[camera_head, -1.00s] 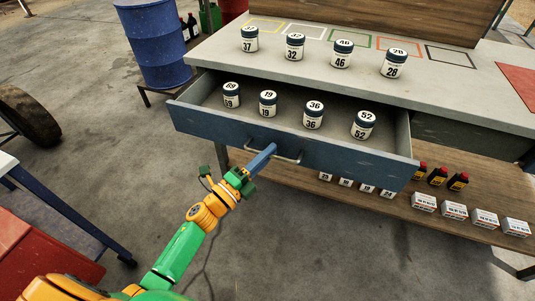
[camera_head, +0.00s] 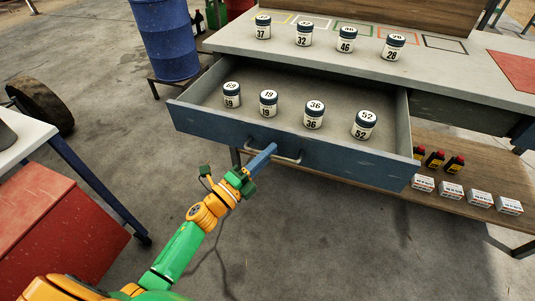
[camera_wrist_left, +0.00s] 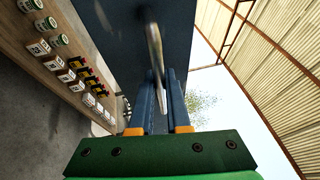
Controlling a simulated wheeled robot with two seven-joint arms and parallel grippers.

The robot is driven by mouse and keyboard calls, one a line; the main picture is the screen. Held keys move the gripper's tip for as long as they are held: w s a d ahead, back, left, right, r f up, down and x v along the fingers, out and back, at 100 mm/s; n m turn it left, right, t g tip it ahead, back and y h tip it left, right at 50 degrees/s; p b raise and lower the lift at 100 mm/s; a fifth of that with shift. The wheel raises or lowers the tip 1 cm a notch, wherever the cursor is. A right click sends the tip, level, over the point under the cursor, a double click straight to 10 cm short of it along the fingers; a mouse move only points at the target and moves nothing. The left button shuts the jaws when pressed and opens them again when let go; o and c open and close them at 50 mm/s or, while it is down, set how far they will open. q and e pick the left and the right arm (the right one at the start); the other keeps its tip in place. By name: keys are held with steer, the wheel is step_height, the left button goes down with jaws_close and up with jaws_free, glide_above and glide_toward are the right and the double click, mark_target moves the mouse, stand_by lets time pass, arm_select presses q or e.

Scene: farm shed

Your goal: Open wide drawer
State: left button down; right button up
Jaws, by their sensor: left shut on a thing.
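The wide drawer (camera_head: 290,147) has a blue front and is pulled well out of the workbench. Several numbered jars stand upright inside it, among them jar 52 (camera_head: 364,125) and jar 36 (camera_head: 314,115). My left gripper (camera_head: 270,150) is shut on the metal bar handle (camera_head: 288,160) at the drawer front. In the left wrist view the handle (camera_wrist_left: 154,45) runs down between the two blue fingers (camera_wrist_left: 160,105). My right gripper is not in view.
The workbench top (camera_head: 270,45) holds several more jars and coloured outlines. A lower shelf (camera_head: 470,180) carries boxes and dark bottles. A blue barrel (camera_head: 162,40) stands at the back left. A white table (camera_head: 25,135) and red cabinet (camera_head: 60,225) are at the left. Floor before the drawer is clear.

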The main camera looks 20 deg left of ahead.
arm_select(q)
steer(key=c, duration=0.9)
jaws_free()
steer(key=v, duration=0.7)
steer(key=shift+a+f, duration=0.1)
